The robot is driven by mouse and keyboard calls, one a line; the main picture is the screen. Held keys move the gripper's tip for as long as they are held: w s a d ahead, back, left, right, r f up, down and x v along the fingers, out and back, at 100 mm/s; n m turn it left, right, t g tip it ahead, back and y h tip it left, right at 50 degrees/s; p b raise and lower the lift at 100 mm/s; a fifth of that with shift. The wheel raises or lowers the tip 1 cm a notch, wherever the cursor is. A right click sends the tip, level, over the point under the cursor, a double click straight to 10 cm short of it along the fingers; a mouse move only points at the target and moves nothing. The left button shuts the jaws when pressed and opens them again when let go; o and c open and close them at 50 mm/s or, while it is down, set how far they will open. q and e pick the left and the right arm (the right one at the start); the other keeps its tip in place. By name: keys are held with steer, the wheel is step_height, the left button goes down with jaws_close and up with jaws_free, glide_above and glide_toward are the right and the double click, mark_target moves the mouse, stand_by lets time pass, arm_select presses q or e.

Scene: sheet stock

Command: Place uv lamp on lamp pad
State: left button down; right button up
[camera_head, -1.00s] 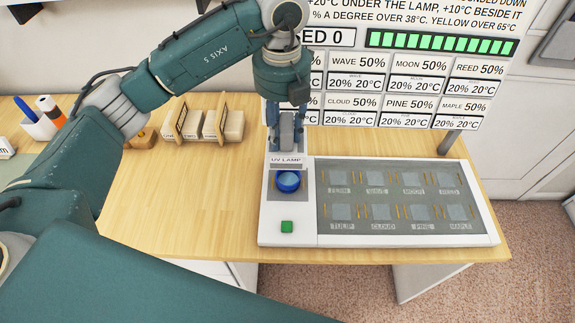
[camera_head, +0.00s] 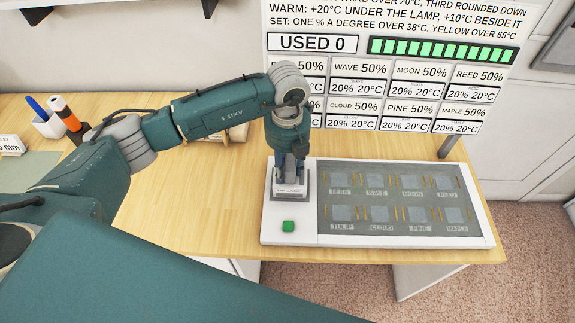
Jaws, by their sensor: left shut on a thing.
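The uv lamp (camera_head: 290,191) is a small pale block with a "UV LAMP" label on its front. My left gripper (camera_head: 289,172) points straight down and is shut on it from above. The lamp is over the lamp pad (camera_head: 307,195), a dark grey square at the left end of the white panel (camera_head: 305,230). The lamp hides most of the pad and its blue round part. I cannot tell whether the lamp rests on the pad or is just above it. My right gripper is not in view.
A green button (camera_head: 288,226) sits in front of the pad. Right of it, a grey plate (camera_head: 400,210) holds several labelled square cells. A display board (camera_head: 385,85) stands behind. A pen holder (camera_head: 50,126) is at far left. The wooden table (camera_head: 190,225) is clear left of the panel.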

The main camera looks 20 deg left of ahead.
arm_select(q)
steer(key=shift+f, duration=0.15)
steer(key=c, duration=1.2)
jaws_free()
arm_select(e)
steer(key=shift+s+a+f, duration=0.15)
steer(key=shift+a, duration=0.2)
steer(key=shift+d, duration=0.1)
arm_select(q)
steer(key=shift+r, duration=0.3)
step_height(320, 180, up, 10)
steer(key=b, duration=0.3)
steer(key=shift+r+b, duration=0.25)
steer(key=shift+b, duration=0.05)
steer(key=shift+r, duration=0.65)
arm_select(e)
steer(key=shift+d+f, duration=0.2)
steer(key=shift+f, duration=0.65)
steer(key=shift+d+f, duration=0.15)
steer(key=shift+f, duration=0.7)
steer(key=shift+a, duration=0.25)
